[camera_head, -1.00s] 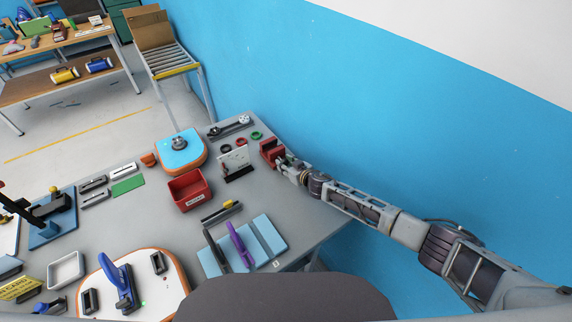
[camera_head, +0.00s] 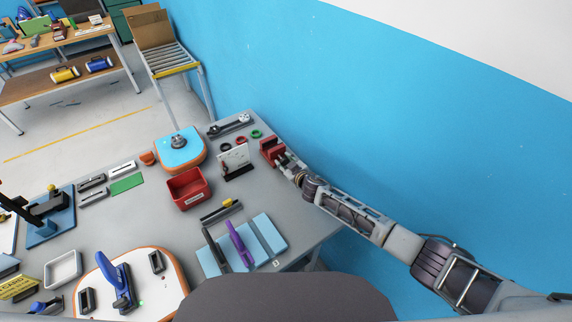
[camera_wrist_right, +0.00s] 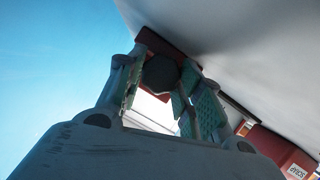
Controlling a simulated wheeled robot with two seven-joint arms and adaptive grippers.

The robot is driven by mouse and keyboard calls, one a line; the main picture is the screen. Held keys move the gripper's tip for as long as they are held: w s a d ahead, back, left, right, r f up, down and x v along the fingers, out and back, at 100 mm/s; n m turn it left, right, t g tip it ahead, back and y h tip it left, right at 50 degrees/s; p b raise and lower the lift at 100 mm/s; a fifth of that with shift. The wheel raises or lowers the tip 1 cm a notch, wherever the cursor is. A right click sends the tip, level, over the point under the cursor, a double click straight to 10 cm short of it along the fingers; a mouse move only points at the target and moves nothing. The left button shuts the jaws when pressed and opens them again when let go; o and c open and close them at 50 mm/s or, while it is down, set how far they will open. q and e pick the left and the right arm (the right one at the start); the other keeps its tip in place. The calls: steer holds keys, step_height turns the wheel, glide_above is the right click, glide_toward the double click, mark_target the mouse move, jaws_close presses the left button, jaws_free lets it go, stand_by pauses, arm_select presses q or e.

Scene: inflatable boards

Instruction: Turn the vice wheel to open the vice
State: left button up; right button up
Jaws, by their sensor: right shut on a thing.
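The red vice (camera_head: 270,149) is at the far right edge of the grey table in the head view. My right gripper (camera_head: 285,160) is at the near side of the vice, where the wheel is too small to make out. In the right wrist view, the dark round vice wheel (camera_wrist_right: 160,72) lies between the green-padded fingers of my right gripper (camera_wrist_right: 164,90), which is shut on it. Part of the vice's dark red body (camera_wrist_right: 165,46) shows behind the wheel. The jaw gap of the vice cannot be made out. My left gripper is out of view.
A white panel on a dark stand (camera_head: 234,160) and a red bin (camera_head: 187,186) stand left of the vice. Red and green rings (camera_head: 256,134) lie behind it. The blue wall (camera_head: 370,130) runs close along the table's right side.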

steer(key=shift+o, duration=0.2)
steer(key=shift+s+a+f+n+t+h+b, duration=0.1)
steer(key=shift+n+t+h+b, duration=0.45)
steer(key=shift+n+b, duration=0.75)
steer(key=shift+c, duration=0.2)
steer(key=o, duration=1)
steer(key=shift+f, duration=0.1)
steer(key=shift+s, duration=0.15)
steer(key=shift+s, duration=0.1)
